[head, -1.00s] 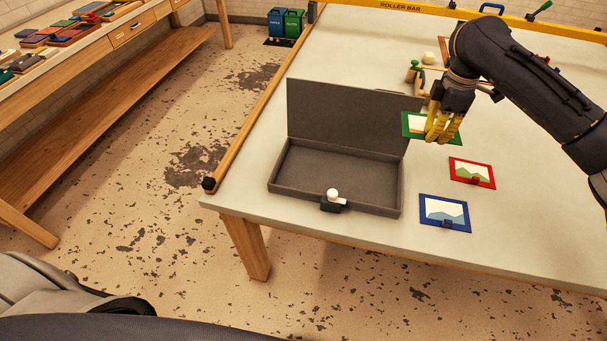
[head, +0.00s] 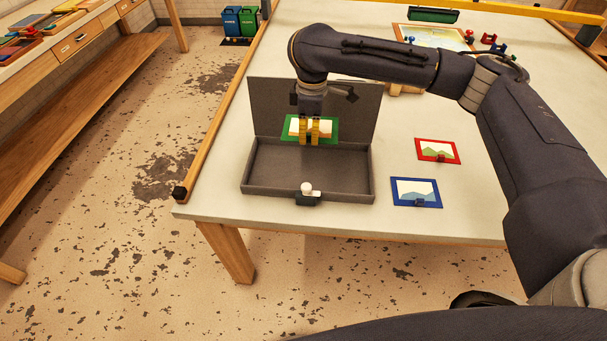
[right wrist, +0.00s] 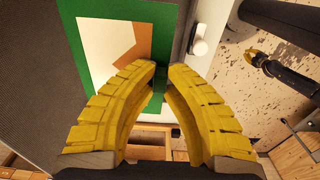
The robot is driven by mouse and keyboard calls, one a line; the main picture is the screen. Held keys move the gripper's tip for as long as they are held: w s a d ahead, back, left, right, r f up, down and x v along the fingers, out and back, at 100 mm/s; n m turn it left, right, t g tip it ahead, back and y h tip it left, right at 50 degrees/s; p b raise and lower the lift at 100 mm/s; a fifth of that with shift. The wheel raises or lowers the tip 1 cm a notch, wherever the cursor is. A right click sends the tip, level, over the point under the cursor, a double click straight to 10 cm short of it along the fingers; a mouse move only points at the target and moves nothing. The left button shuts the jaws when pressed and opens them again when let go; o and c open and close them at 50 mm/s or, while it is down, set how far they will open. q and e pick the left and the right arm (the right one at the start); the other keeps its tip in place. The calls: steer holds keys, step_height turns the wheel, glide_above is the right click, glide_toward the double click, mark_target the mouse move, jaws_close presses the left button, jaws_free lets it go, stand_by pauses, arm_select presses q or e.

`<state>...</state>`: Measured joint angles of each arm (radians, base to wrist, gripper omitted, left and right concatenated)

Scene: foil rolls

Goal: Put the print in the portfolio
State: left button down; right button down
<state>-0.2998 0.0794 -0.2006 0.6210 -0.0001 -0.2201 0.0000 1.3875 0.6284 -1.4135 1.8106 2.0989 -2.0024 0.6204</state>
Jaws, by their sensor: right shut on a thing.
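The portfolio (head: 248,179) is an open dark grey case on the table, its lid (head: 270,100) standing up at the back. A latch with a white knob (head: 307,190) sits at its front edge; the knob also shows in the right wrist view (right wrist: 200,47). My right gripper (head: 315,139) is shut on the green-bordered print (head: 289,131). It holds the print in front of the lid, above the rear of the tray. The print fills the upper middle of the right wrist view (right wrist: 90,30). My left gripper (right wrist: 252,57) shows small there, its jaws unclear.
A red-bordered print (head: 437,151) and a blue-bordered print (head: 416,192) lie right of the portfolio. A framed picture (head: 433,38) and small coloured items stand at the back. The portfolio tray looks empty. My right arm spans the table's right side.

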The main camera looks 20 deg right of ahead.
mark_target(309, 182)
step_height(309, 182, down, 18)
steer(key=shift+r, duration=0.25)
stand_by(0.5)
steer(key=c, duration=1.9)
jaws_free()
steer(key=shift+f, duration=0.1)
steer(key=o, duration=0.4)
step_height(309, 182, up, 12)
steer(key=shift+d+r, duration=0.15)
